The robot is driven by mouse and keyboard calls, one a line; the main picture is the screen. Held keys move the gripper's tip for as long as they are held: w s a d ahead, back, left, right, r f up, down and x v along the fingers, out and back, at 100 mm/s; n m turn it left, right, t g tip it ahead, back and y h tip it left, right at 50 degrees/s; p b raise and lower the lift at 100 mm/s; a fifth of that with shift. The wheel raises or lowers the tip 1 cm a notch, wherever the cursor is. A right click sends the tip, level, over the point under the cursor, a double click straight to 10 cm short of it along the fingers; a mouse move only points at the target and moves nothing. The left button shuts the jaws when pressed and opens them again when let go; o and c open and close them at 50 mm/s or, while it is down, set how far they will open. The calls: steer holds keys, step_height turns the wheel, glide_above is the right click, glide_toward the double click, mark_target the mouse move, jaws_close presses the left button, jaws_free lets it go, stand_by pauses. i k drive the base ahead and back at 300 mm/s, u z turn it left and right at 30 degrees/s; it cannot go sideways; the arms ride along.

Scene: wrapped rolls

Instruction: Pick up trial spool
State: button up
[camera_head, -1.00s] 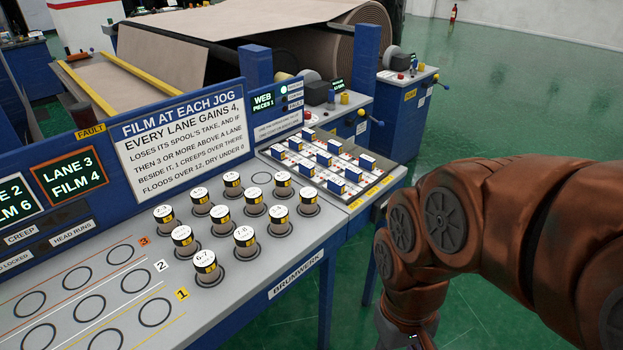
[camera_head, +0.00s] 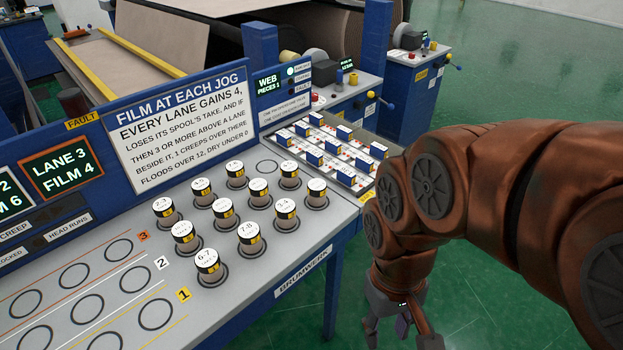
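Several white-topped spools with black and yellow bands stand upright in sockets on the grey bench (camera_head: 262,288). They include a 6-7 spool (camera_head: 209,266) at the front, a 7-8 spool (camera_head: 249,238), a 3-4 spool (camera_head: 285,216) and a 2-3 spool (camera_head: 164,210). I cannot tell which one is the trial spool. My gripper (camera_head: 398,333) hangs beyond the bench's right side, over the green floor, apart from the spools. Its fingers look spread and empty, and their tips are partly cut off by the lower edge.
An empty socket (camera_head: 268,167) sits behind the spools. A tray (camera_head: 361,193) of small blue-and-white blocks lies at the back right. Empty lane rings (camera_head: 155,314) fill the bench's left.

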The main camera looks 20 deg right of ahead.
mark_target(208, 263)
steer(key=z, duration=1.2)
steer(key=k, duration=1.75)
steer(key=u, duration=1.75)
steer(key=i, duration=0.5)
